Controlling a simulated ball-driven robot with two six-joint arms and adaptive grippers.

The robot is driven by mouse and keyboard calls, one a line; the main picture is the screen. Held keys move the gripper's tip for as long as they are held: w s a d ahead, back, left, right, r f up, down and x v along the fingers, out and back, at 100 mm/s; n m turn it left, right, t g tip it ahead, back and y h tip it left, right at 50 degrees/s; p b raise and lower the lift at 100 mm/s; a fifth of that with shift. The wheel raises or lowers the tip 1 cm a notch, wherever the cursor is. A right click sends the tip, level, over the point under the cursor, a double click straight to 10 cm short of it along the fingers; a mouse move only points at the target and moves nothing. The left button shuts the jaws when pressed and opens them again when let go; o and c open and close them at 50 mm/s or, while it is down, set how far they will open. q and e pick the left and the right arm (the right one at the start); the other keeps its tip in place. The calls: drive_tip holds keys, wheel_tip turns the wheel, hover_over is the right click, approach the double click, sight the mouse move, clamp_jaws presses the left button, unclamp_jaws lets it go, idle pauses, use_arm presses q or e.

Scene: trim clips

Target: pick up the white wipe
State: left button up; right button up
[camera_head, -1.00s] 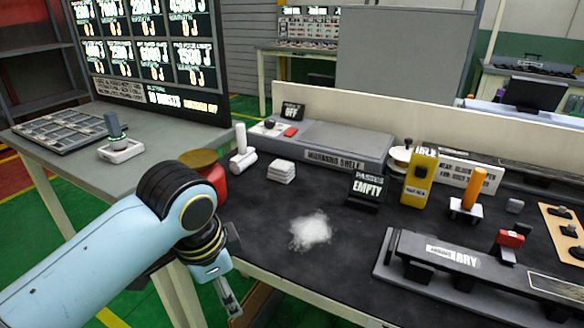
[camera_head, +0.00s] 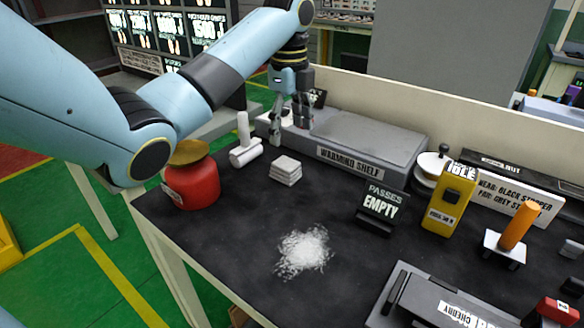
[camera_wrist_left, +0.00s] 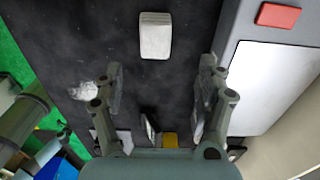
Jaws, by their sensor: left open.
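The white wipes (camera_head: 285,170) lie as a small square stack on the dark bench top, left of the sign reading EMPTY. In the left wrist view the white stack (camera_wrist_left: 155,35) shows at the top centre, ahead of the fingers. My left gripper (camera_head: 290,122) points down behind the stack, by the left end of the warming shelf. Its two fingers (camera_wrist_left: 160,78) are spread with nothing between them, and it is apart from the wipes. My right gripper is not in view.
The grey warming shelf (camera_head: 365,145) stands along the back. A white roll with an upright post (camera_head: 243,145) and a red container (camera_head: 192,187) stand left of the wipes. A white powdery patch (camera_head: 303,250) lies in front. The EMPTY sign (camera_head: 380,210) stands to the right.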

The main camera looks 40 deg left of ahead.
sight(285, 162)
use_arm(q)
wheel_tip(285, 162, down, 3)
drive_tip(key=shift+s, duration=0.15)
drive_tip(key=shift+f, duration=0.4)
drive_tip(key=f, duration=0.4)
drive_tip(key=shift+s+a+f, duration=0.15)
drive_tip(key=shift+s+a, duration=0.1)
drive_tip(key=shift+s, duration=0.1)
drive_tip(key=shift+f, duration=0.55)
drive_tip(key=c, duration=1)
drive_tip(key=shift+c, duration=0.2)
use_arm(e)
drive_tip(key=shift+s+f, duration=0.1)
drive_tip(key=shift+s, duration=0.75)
use_arm(q)
drive_tip(key=shift+r, duration=0.15)
